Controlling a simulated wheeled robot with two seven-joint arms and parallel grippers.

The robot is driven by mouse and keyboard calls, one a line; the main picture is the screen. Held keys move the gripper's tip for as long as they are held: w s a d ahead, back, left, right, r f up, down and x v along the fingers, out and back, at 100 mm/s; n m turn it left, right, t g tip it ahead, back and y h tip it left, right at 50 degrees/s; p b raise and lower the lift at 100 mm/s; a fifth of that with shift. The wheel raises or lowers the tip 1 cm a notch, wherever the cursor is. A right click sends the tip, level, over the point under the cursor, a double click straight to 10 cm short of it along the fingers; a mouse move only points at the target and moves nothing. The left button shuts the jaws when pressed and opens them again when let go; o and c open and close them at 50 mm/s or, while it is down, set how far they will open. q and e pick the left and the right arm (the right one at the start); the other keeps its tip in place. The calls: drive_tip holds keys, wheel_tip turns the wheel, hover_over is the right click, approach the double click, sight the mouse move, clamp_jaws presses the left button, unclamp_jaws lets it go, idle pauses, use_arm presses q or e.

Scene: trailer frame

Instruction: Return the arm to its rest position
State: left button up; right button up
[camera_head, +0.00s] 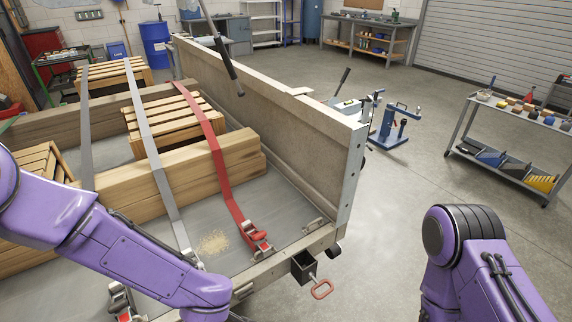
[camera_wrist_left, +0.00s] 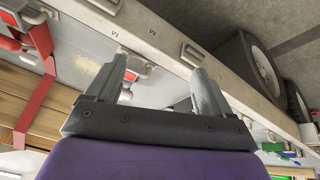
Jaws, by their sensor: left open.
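My left arm (camera_head: 130,250) reaches in from the left over the front of the trailer bed. Its gripper is not clearly seen in the head view, being low at the bottom edge. In the left wrist view my left gripper (camera_wrist_left: 158,72) is open, with nothing between its two grey fingers. The trailer's edge rail (camera_wrist_left: 165,35) lies beyond the fingertips. My right arm (camera_head: 475,260) is bent at the lower right. Its gripper is outside the head view.
The trailer's side board (camera_head: 270,105) stands along the right of the bed. A red strap (camera_head: 222,170) and grey straps run over timber beams (camera_head: 180,175) and pallets. A red-handled hitch pin (camera_head: 322,289) sticks out at the corner.

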use_arm(q)
drive_tip(key=s+a+f+m+t+y, duration=0.15)
drive_tip(key=s+a+f, duration=0.25)
drive_tip(key=a+f, duration=0.45)
drive_tip(key=s+a+f+m+g, duration=0.2)
drive_tip(key=s+f, duration=0.5)
drive_tip(key=s, duration=0.6)
drive_tip(key=shift+a+f+m+h, duration=0.15)
drive_tip(key=shift+a+m+h, duration=0.35)
drive_tip(key=shift+a, duration=0.45)
